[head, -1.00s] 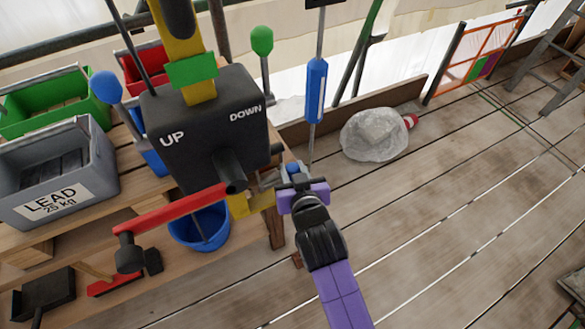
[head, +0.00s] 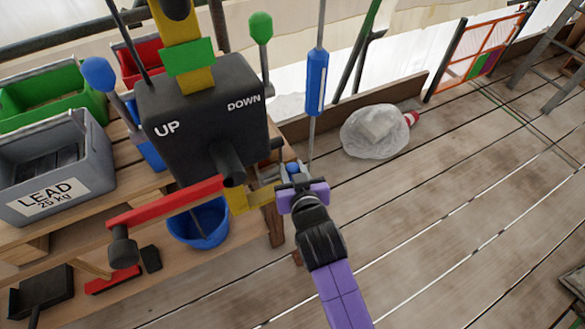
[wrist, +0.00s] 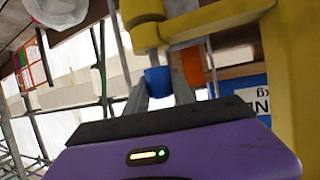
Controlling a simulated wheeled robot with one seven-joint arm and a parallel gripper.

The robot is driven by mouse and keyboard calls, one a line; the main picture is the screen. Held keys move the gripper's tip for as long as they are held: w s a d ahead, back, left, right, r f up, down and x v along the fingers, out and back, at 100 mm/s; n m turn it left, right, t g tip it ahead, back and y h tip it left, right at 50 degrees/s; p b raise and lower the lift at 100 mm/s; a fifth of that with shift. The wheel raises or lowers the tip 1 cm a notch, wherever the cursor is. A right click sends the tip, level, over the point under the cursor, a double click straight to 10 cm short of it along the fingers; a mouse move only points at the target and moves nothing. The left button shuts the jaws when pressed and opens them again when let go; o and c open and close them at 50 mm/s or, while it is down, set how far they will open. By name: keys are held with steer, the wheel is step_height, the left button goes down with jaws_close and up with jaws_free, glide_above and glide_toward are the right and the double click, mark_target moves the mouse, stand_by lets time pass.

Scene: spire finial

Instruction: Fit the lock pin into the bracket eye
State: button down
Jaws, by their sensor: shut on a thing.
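My purple gripper (head: 294,173) is at the right of the black winch box (head: 205,125), shut on a small blue piece (head: 292,168), which I take to be the lock pin. In the wrist view the blue piece (wrist: 158,80) shows between the grey fingers (wrist: 160,93). The yellow bracket (head: 262,192) is just left of my gripper. In the wrist view its yellow arm and round end (wrist: 145,35) are close above the blue piece. I cannot see the pin inside the eye.
A red crank (head: 165,206) reaches left from the box. A blue bucket (head: 200,228) is below it. The grey LEAD crate (head: 55,165) and green crate (head: 50,92) are at left. A blue-handled tool (head: 316,82) hangs behind my gripper. The plank floor at right is mostly clear.

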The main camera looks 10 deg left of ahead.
steer(key=shift+f+b, duration=0.75)
steer(key=shift+f, duration=0.35)
steer(key=c, duration=1)
jaws_free()
steer(key=v, duration=0.8)
steer(key=shift+w, duration=0.1)
